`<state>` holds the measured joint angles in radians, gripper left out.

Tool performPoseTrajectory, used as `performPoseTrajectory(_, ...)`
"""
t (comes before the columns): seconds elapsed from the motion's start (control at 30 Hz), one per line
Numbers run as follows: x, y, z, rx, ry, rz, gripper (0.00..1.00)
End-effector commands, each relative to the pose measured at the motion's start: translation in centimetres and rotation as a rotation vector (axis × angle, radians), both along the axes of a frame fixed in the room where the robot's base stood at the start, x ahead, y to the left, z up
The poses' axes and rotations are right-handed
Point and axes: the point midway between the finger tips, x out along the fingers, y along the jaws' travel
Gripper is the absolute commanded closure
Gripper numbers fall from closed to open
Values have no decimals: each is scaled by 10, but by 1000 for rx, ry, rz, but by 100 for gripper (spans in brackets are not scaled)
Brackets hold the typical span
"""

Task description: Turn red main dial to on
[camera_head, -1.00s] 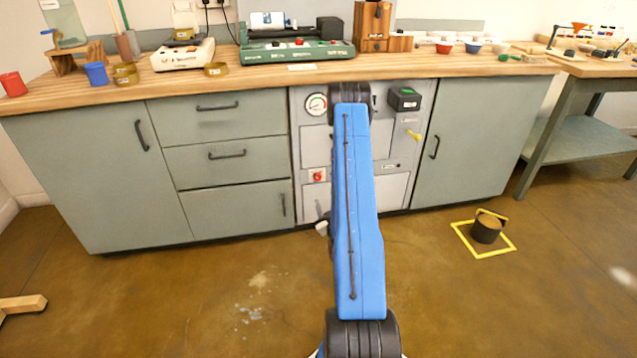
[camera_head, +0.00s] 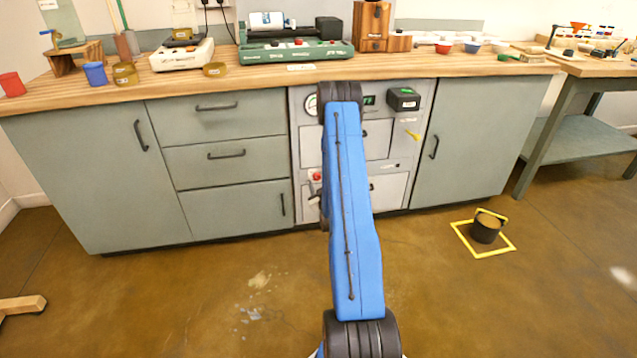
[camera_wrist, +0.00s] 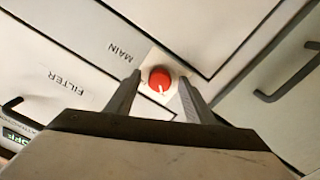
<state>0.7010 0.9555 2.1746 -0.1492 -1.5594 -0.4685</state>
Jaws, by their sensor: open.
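The red main dial (camera_wrist: 160,79) sits on a pale square plate on the panel, with the word MAIN beside it in the wrist view. A white mark shows on its lower edge in that view. My gripper (camera_wrist: 158,90) is open, with one finger on each side of the dial. I cannot tell whether the fingers touch it. In the head view the dial (camera_head: 316,176) shows just left of my blue arm, on the grey panel (camera_head: 305,145) between the cabinet doors. The gripper's end is mostly hidden behind the arm there.
A handle (camera_wrist: 275,92) and a drawer labelled FILTER (camera_wrist: 65,85) lie near the dial in the wrist view. A display (camera_wrist: 18,137) reads OFF. A yellow lever (camera_head: 412,135) and a black box (camera_head: 403,99) are on the panel's right. A black pot (camera_head: 487,227) stands on the floor.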

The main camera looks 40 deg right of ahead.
Motion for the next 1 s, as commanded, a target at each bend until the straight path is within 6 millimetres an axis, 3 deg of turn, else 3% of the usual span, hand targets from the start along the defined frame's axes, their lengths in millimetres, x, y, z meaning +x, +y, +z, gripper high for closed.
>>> performPoseTrajectory(0.23,1,0,0,0,0,0,52)
performPoseTrajectory(0.4,1,0,0,0,0,0,90)
performPoseTrajectory(0.43,0,0,0,0,0,0,93)
performPoseTrajectory(0.73,0,0,0,21,-13,0,93)
performPoseTrajectory(1.0,1,1,0,143,-88,1,93)
